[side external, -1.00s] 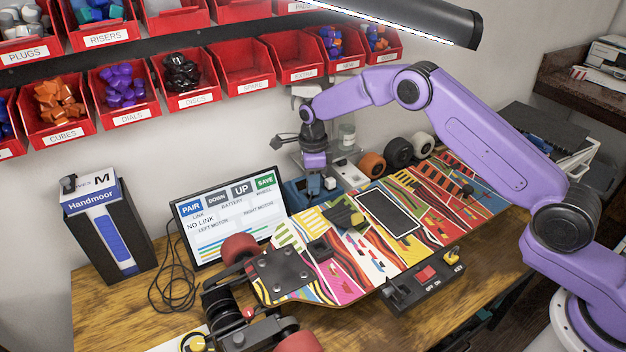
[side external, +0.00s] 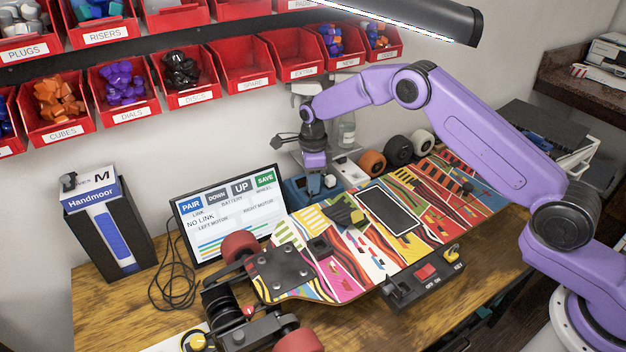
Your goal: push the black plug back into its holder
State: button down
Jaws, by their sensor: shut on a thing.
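My gripper (side external: 314,184) points down at the blue holder (side external: 297,194) at the back of the bench, left of the board's far end. Its jaws are closed at the holder on something small and dark, which I take to be the black plug. The fingers largely hide it, and I cannot tell how deep it sits or whether it is tilted.
The colourful skateboard deck (side external: 345,265) lies just in front, with a black-and-yellow piece (side external: 344,214) on it. A monitor (side external: 228,217) stands left of the holder. Wheels (side external: 398,150) and a clear bottle (side external: 347,132) stand behind and right.

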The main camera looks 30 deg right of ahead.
jog(key=shift+f, duration=0.5)
dwell(0.8)
jog(key=c, duration=0.6)
grip_release()
jog(key=shift+r, duration=1.55)
jog(key=shift+r, duration=3)
